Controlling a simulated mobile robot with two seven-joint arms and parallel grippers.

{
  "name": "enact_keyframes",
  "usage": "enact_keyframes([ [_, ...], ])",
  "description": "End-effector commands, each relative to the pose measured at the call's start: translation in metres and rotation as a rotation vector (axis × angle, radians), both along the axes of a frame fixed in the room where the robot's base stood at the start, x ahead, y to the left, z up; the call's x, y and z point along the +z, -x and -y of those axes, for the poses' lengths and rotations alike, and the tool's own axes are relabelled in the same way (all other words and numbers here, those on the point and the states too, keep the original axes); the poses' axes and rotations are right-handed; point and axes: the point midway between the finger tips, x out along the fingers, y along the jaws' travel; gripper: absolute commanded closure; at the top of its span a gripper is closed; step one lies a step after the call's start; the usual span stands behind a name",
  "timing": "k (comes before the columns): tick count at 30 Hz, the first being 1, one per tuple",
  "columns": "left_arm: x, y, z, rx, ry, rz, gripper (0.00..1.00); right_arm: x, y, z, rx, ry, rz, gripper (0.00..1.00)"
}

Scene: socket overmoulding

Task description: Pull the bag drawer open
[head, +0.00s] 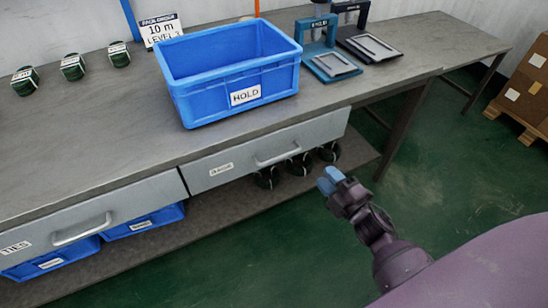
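The drawer on the right (205,181) under the workbench has a pale grey front and a small white label too blurred to read surely. It looks shut, its front in line with the neighbouring drawer. Its bar handle (277,156) is in the middle of the front. My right gripper (329,180) is in front of and below the drawer's right part, apart from the handle and holding nothing that I can see. Its two blue fingertips show close together; the gap is unclear. My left gripper is not in view.
A second drawer (120,208), labelled TIES, is on the left. A blue HOLD bin (205,105) stands on the workbench (120,130) above. Blue bins (145,222) and dark coils (266,178) sit on the lower shelf. The green floor (260,250) in front is clear.

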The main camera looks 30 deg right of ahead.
Motion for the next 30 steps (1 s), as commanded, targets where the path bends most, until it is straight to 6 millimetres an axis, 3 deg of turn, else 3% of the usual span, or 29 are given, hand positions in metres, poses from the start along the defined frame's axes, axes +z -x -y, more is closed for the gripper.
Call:
enact_keyframes([
  [1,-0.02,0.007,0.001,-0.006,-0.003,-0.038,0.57,-0.028,-0.008,-0.002,0.034,0.07,0.011,0.63],
  [8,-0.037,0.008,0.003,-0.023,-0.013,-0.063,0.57,-0.055,-0.041,-0.014,0.158,0.305,0.134,0.63],
  [17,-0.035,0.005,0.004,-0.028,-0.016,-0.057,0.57,-0.052,-0.06,-0.022,0.193,0.365,0.179,0.63],
  [30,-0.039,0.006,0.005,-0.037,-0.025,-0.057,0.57,-0.04,-0.123,-0.051,0.191,0.361,0.178,0.63],
])
